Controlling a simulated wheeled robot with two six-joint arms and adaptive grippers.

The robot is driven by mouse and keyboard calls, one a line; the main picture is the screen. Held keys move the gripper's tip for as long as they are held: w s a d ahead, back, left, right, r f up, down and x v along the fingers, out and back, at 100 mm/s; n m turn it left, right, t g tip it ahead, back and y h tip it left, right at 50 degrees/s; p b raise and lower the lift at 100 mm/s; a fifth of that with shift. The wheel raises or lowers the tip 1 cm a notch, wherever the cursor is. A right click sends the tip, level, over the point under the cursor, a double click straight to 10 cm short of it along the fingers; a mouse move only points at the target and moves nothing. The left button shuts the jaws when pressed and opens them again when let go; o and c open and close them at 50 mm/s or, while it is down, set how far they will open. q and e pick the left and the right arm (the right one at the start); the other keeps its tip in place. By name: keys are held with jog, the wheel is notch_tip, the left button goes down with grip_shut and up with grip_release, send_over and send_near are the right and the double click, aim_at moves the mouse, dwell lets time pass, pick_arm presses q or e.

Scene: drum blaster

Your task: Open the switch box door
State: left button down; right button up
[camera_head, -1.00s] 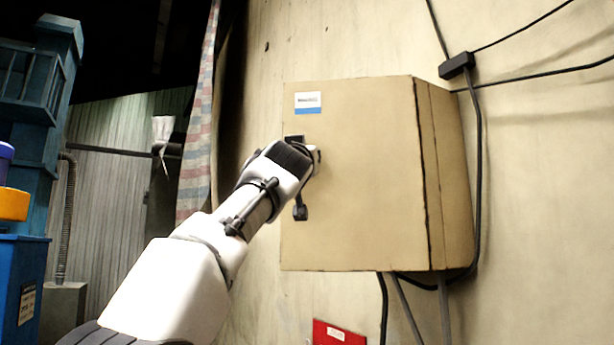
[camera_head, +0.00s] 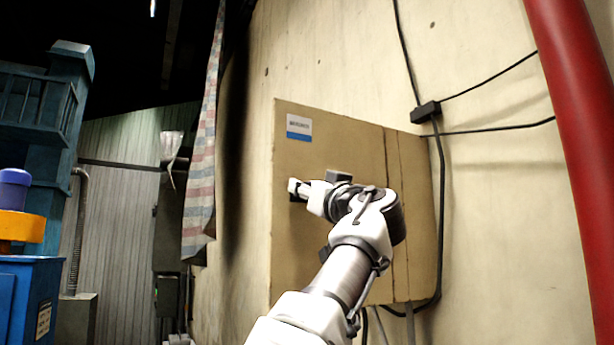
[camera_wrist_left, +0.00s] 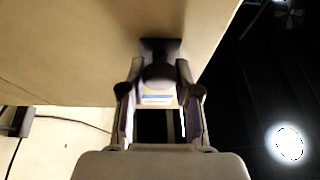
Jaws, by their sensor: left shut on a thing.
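The switch box (camera_head: 350,140) is tan and hangs on the wall, with a white and blue label (camera_head: 299,127) at the upper left of its front door. My left gripper (camera_head: 299,189) is at the left part of the door, below the label. In the left wrist view my left gripper (camera_wrist_left: 160,85) is shut on a dark handle (camera_wrist_left: 160,48) on the tan door (camera_wrist_left: 70,45). The handle is mostly covered by my gripper in the head view. I see no clear gap between door and box. My right gripper is out of view.
A thick red pipe (camera_head: 572,130) stands at the right. Black cables run from a small junction block (camera_head: 425,111) along the wall. A striped curtain (camera_head: 201,160) hangs left of the box, and a blue structure (camera_head: 60,130) stands farther left.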

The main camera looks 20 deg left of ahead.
pick_arm(q)
jog(key=shift+s+d+y, duration=0.25)
jog(key=shift+d+y, duration=0.05)
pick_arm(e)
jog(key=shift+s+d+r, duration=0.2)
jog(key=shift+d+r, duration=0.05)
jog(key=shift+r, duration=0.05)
pick_arm(q)
jog(key=c, duration=1.1)
grip_release()
jog(key=shift+o, duration=1.3)
jog(key=shift+d, duration=0.1)
